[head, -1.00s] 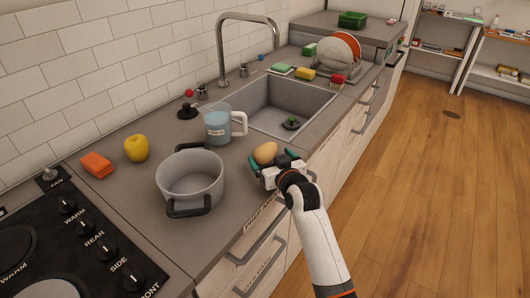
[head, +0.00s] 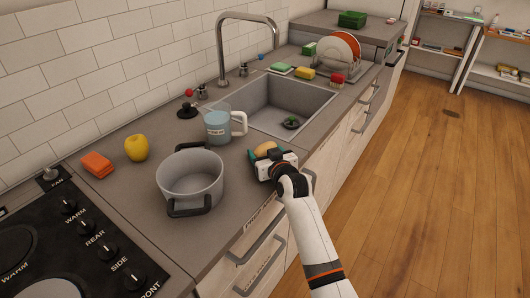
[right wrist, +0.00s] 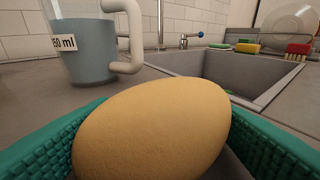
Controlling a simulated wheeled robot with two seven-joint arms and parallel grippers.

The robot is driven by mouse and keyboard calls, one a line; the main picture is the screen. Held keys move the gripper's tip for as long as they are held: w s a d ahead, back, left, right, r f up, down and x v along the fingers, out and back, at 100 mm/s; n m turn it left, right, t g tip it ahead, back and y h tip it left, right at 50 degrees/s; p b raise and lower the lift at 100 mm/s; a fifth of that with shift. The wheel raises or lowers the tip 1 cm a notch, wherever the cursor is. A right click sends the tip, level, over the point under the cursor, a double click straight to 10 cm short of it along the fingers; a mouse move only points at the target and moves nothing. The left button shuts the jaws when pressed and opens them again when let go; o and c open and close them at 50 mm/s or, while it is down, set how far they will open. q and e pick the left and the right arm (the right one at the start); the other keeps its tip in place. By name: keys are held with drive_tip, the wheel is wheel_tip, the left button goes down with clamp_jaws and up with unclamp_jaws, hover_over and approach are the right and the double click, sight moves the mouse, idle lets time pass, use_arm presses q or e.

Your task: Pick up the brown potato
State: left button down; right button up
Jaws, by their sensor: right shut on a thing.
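The brown potato (head: 265,148) is on the counter right of the grey pot, at the front of the measuring jug. My right gripper (head: 264,155) is around it, with a green finger on each side. In the right wrist view the potato (right wrist: 152,128) fills the space between the two green fingers, and its lower part is hidden. The right gripper is shut on the potato. I cannot tell whether the potato still touches the counter. My left gripper is in no view.
A grey pot (head: 190,178) with black handles stands left of the gripper. A measuring jug (head: 217,124) with a white handle stands just behind the potato. The sink (head: 289,103) lies beyond.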

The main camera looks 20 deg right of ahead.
sight(266, 145)
wheel_tip(266, 145, up, 10)
drive_tip(key=shift+r, duration=0.1)
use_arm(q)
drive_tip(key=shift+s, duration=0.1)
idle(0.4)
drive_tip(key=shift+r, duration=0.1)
